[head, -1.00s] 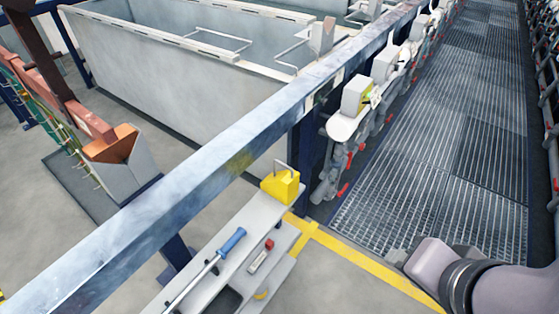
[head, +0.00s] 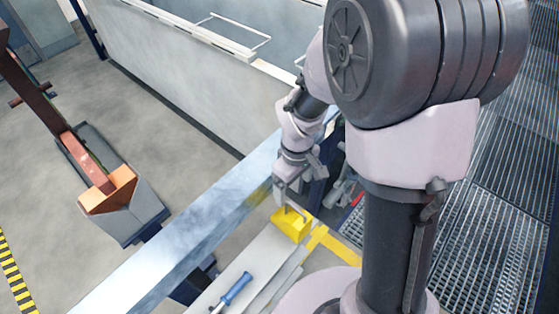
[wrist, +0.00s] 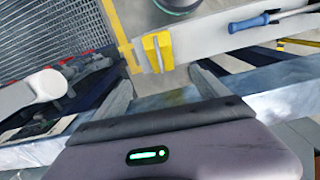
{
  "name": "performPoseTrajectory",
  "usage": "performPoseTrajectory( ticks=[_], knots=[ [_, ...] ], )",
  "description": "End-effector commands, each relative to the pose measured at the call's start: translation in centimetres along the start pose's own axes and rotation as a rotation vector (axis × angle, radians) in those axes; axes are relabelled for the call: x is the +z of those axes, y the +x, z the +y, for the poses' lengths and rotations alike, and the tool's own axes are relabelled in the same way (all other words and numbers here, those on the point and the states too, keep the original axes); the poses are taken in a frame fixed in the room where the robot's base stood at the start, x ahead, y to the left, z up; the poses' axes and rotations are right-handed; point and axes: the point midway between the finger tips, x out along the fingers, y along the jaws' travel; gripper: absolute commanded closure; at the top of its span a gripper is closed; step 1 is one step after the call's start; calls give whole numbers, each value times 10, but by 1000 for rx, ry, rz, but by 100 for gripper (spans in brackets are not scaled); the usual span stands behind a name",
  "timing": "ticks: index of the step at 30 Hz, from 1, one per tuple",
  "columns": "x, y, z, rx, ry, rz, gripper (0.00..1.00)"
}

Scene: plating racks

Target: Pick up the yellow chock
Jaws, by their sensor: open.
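The yellow chock (head: 294,227) sits at the far end of a narrow light-grey shelf (head: 246,262), close beside a long metal beam. In the head view my gripper (head: 288,206) is just above the chock, pointing down, and overlaps its top edge. In the wrist view the chock (wrist: 157,50) lies beyond and roughly between the two spread fingertips of my gripper (wrist: 159,75). The jaws are open and nothing is held. I cannot tell whether a finger touches the chock.
A blue-handled tool (head: 236,289) lies on the shelf nearer to me. The long metal beam (head: 205,222) runs beside the shelf, with a large grey tank (head: 185,80) behind it. A metal grating walkway (head: 500,190) is on the right. Yellow floor tape (head: 335,246) passes by the shelf end.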

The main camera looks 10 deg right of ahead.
Motion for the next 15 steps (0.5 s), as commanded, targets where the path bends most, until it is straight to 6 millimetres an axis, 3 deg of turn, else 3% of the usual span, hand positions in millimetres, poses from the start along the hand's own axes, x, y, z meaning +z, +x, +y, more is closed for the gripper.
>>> performPoseTrajectory(
  ticks=[3,7,10,15],
  knots=[
    [2,44,-1,-3,0,-6,16],
    [1,82,-1,-3,1,-4,16],
    [1,103,-1,-2,3,-3,16],
    [1,117,-1,-1,3,-1,16]
  ],
)
